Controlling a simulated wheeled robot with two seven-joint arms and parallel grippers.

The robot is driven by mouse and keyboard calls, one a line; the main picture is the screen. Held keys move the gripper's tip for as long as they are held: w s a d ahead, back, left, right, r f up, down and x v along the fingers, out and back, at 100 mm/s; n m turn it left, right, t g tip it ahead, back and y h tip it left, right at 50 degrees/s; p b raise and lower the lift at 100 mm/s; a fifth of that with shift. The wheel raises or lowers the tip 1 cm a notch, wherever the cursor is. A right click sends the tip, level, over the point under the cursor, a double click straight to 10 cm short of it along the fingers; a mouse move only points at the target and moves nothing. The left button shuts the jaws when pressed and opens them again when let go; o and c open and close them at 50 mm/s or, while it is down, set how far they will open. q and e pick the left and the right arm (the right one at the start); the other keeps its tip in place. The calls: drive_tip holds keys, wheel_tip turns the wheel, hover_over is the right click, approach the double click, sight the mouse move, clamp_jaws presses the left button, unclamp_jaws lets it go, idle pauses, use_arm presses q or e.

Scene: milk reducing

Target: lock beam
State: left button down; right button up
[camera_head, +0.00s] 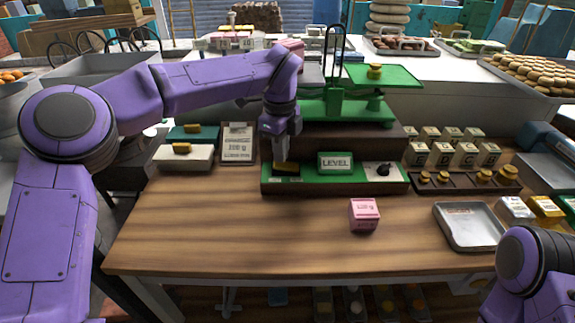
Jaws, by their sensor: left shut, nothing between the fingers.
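The green balance scale (345,107) stands on a dark stepped block at the back middle of the table. Its right pan carries a brass weight (375,71). In front is a green panel (322,180) with a LEVEL sign (335,163), a dark knob on a white plate (383,170) at right, and a yellow-topped dark piece (287,168) at left. My left gripper (281,157) points down just above or at that piece, shut and empty; I cannot tell whether it touches. The scale's left side is partly hidden by my arm. My right gripper is not in view.
A pink box (364,213) and a metal tray (469,226) sit on the table (230,230). Brass weights in a rack (465,179) and several cream blocks stand at right. A label card (238,143) and two blocks stand at left. The front-left table is clear.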

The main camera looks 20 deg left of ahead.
use_arm(q)
drive_tip(key=shift+f+b, duration=0.75)
drive_tip(key=shift+f, duration=0.1)
idle(0.3)
wheel_tip(320, 180, up, 7)
drive_tip(key=p, duration=0.5)
drive_tip(key=shift+r, duration=0.1)
idle(0.4)
